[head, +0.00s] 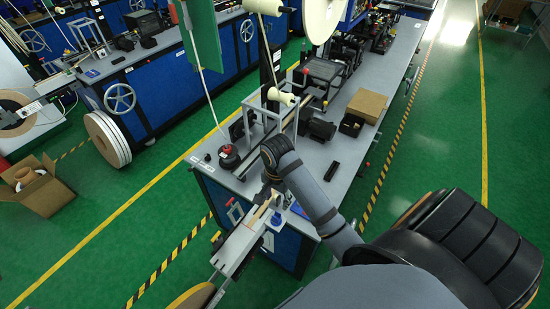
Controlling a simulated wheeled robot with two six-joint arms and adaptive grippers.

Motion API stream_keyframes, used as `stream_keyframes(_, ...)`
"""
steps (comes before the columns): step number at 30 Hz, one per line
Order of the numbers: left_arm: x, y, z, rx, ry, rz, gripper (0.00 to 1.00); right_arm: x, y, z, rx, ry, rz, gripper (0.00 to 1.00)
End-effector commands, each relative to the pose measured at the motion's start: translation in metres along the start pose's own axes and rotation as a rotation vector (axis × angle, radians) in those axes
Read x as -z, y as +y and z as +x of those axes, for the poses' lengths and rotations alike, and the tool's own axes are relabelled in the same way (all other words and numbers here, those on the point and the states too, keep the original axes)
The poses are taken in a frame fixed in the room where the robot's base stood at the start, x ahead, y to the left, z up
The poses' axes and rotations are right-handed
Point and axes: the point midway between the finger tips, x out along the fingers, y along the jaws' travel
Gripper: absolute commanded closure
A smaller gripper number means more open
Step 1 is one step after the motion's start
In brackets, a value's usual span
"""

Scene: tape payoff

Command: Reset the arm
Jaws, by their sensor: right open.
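My right arm comes in from the lower right, and its forearm crosses the front edge of the grey-topped machine bench (352,180). My right gripper (266,200) points down past the wrist, near the bench's front corner and a narrow metal guide plate (238,248). It is open and small in view, partly hidden by the wrist. I cannot tell whether it touches the plate or the pale strips on it. My left gripper is not in view.
White reels (107,138) and an open carton (37,188) stand on the left floor.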

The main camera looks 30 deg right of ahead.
Motion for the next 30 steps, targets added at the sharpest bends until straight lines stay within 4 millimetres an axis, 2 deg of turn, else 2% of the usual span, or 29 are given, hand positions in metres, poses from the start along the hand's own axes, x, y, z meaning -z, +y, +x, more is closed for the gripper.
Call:
stream_keyframes(7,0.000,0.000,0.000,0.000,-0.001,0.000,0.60,0.000,0.000,0.001,0.001,0.000,-0.004,0.50)
stream_keyframes(10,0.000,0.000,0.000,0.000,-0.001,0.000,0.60,-0.005,0.007,0.005,0.016,0.012,-0.091,0.50)
stream_keyframes(17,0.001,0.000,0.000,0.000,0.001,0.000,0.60,-0.025,0.041,0.015,0.095,0.123,-0.597,0.50)
stream_keyframes(21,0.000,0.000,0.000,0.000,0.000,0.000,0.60,-0.034,0.057,0.011,0.116,0.198,-0.857,0.50)
stream_keyframes(29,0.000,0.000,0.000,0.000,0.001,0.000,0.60,-0.045,0.082,-0.006,0.113,0.337,-1.263,0.50)
stream_keyframes(30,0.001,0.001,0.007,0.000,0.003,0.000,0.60,-0.041,0.077,0.017,0.109,0.328,-1.252,0.50)
